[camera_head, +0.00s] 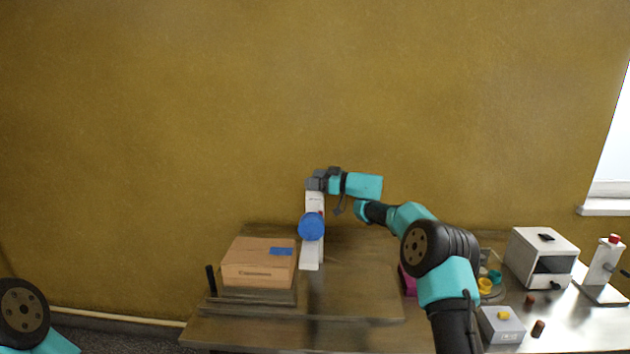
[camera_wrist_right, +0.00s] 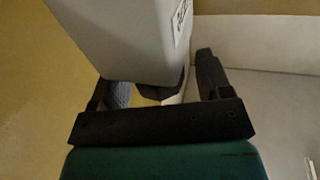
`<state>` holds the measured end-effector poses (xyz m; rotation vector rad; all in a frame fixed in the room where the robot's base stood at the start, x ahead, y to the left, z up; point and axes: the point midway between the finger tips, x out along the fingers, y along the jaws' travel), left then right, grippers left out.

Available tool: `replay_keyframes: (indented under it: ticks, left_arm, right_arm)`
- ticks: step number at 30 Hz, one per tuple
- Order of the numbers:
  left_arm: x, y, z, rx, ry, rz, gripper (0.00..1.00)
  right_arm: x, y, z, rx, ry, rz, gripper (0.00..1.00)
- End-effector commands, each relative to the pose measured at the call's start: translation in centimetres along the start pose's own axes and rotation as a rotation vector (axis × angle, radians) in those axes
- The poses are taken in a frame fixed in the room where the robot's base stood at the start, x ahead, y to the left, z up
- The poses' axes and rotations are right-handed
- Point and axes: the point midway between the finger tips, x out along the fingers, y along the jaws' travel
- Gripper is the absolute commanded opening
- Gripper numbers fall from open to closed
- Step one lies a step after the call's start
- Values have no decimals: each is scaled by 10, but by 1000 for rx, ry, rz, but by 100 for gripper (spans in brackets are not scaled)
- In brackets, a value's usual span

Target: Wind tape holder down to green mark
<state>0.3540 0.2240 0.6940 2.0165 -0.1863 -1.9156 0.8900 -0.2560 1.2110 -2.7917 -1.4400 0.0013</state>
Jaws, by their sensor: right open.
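My right gripper (camera_head: 316,182) is at the top of the post. No green mark can be made out. Only a link of my left arm shows, at bottom left.
A cardboard box (camera_head: 258,268) with a blue patch sits left of the post, beside a short black peg (camera_head: 211,280). To the right are a white cabinet (camera_head: 542,257), a grey box with a yellow button (camera_head: 502,326) and a white stand with a red top (camera_head: 604,268). The table front is clear.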

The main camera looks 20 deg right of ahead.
Motion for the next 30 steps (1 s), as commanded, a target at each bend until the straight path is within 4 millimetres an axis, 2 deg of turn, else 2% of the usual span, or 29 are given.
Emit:
replay_keyframes:
  ticks: [8, 23, 30]
  left_arm:
    - [0, 0, 0, 0, 0, 0, 48]
    - [0, 0, 0, 0, 0, 0, 48]
    - [0, 0, 0, 0, 0, 0, 48]
  right_arm:
    - [1, 0, 0, -1, 0, 0, 71]
    - [0, 0, 0, -1, 0, 0, 23]
    - [1, 0, 0, -1, 1, 8, 22]
